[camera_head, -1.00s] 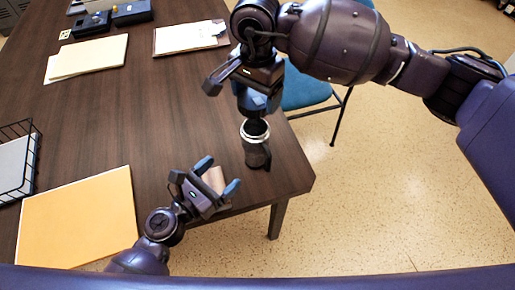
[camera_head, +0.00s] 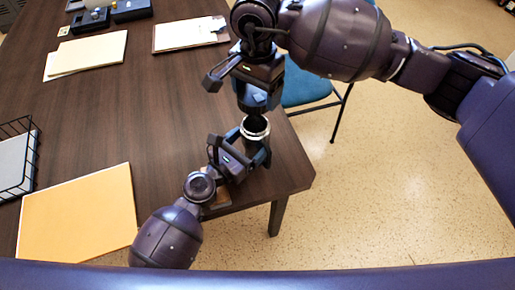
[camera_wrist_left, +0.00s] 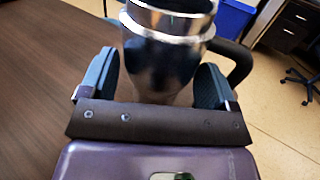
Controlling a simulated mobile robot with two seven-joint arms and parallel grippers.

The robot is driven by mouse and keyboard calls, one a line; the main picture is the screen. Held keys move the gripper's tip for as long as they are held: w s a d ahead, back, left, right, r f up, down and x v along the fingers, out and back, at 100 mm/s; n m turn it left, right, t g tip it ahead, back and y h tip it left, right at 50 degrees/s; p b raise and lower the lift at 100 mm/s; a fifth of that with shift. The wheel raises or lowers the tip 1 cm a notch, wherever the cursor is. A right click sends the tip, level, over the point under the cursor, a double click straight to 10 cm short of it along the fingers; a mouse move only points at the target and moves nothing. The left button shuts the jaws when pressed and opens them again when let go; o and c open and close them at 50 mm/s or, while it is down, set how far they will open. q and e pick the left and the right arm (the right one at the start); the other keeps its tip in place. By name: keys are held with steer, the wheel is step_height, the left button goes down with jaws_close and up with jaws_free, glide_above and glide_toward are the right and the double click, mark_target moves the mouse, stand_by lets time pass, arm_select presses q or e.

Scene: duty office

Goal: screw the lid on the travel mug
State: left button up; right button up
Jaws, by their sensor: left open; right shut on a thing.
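The travel mug (camera_head: 256,131) stands upright near the table's right edge, with a shiny steel upper part and a dark handle. In the left wrist view the mug (camera_wrist_left: 160,62) stands between the two fingers of my left gripper (camera_wrist_left: 157,82), with its handle to the right; its top is cut off. My left gripper (camera_head: 256,157) is open around the mug's side, with gaps visible beside it. My right gripper (camera_head: 258,103) is directly above the mug, pointing down, shut on the lid. The lid is mostly hidden by the fingers; whether it touches the rim cannot be told.
A yellow-orange folder (camera_head: 78,216) and a wire tray (camera_head: 18,160) lie at the left. Pale folders (camera_head: 88,54), a clipboard (camera_head: 188,34) and dark devices (camera_head: 92,20) are farther back. A blue chair (camera_head: 303,88) stands beyond the table's right edge. The table's middle (camera_head: 150,110) is clear.

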arm_select(q)
steer(key=shift+x, duration=0.85)
steer(key=shift+c, duration=0.5)
steer(key=c, duration=0.9)
steer(key=shift+c, duration=0.3)
arm_select(e)
steer(key=shift+f, duration=2.45)
